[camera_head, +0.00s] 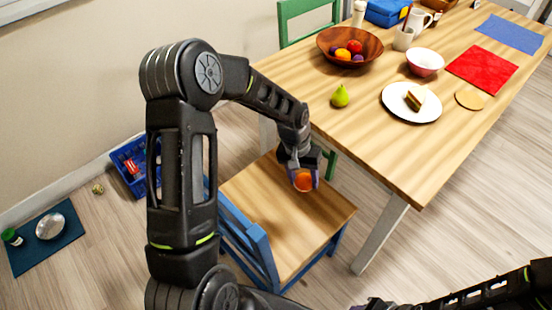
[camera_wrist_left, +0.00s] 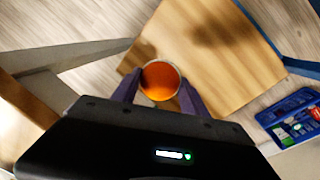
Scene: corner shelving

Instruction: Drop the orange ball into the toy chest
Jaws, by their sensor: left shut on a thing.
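The orange ball (camera_head: 303,181) is between the purple fingers of my left gripper (camera_head: 304,180), which is shut on it. The ball also shows in the left wrist view (camera_wrist_left: 159,80), with a finger on each side. They are over the wooden seat of the blue chair; the exact height above it is hard to tell. A blue open box (camera_head: 118,155) with several small things inside stands on the floor at the left and looks like the toy chest. My arm partly hides it. It also shows in the wrist view (camera_wrist_left: 272,117). My right gripper (camera_head: 375,305) is barely visible at the bottom edge.
The blue chair (camera_head: 262,240) stands beside the wooden table (camera_head: 360,130). A dark blue mat (camera_head: 30,262) lies on the floor at far left, with a small ball (camera_head: 98,189) nearby.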

